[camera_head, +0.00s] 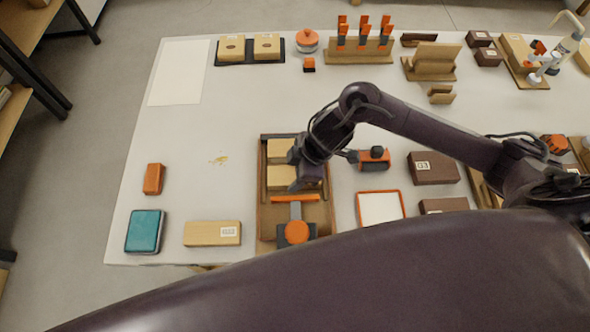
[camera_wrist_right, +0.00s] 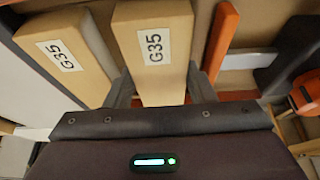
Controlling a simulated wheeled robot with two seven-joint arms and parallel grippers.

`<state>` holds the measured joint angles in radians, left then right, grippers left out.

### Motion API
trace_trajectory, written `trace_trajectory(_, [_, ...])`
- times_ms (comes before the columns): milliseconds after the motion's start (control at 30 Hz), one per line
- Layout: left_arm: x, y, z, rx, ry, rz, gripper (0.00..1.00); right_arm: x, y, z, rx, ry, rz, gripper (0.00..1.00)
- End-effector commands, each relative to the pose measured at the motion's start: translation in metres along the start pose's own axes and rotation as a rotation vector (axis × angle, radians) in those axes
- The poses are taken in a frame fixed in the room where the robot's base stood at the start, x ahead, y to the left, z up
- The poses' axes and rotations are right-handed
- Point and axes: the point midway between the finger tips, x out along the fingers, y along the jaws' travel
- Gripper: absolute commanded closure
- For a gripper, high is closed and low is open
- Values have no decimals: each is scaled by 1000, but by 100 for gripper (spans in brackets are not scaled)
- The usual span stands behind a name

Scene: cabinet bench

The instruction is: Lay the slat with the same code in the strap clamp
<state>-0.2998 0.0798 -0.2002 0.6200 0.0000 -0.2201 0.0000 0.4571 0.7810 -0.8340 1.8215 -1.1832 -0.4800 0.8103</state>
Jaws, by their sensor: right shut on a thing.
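The strap clamp is a brown wooden tray (camera_head: 265,215) with an orange bar (camera_head: 296,198) and an orange knob (camera_head: 296,233). A pale slat (camera_head: 279,148) lies at its far end; in the wrist view this slat (camera_wrist_right: 88,75) reads G35. My right gripper (camera_head: 308,180) is over the tray, shut on a second pale slat (camera_head: 280,178). In the wrist view its fingers (camera_wrist_right: 158,85) grip this slat (camera_wrist_right: 165,85), which also reads G35. It lies between the first slat and the orange bar (camera_wrist_right: 221,40), with gaps. Whether it touches the tray floor is unclear. My left gripper is out of view.
A labelled pale slat (camera_head: 205,233), a teal box (camera_head: 145,231) and an orange block (camera_head: 153,179) lie left of the tray. Brown labelled blocks (camera_head: 432,175) and an orange-framed white pad (camera_head: 381,208) lie right. Racks (camera_head: 358,50) stand behind. The table's left middle is mostly clear.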

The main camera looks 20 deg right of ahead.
Motion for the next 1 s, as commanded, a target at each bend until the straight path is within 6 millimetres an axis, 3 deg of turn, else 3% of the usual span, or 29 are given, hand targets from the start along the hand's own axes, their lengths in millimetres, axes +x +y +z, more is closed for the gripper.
trace_trajectory(300, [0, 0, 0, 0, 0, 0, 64, 0, 0, 0, 0, 0, 0, 75])
trace_trajectory(333, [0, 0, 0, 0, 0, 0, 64, 0, 0, 0, 0, 0, 0, 48])
trace_trajectory(500, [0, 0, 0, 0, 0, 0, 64, 0, 0, 0, 0, 0, 0, 26])
trace_trajectory(700, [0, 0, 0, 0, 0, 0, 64, 0, 0, 0, 0, 0, 0, 25])
trace_trajectory(833, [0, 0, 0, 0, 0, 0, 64, 0, 0, 0, 0, -1, 0, 10])
trace_trajectory(1000, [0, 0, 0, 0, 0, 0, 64, 0, 1, 0, 1, -1, 2, 7])
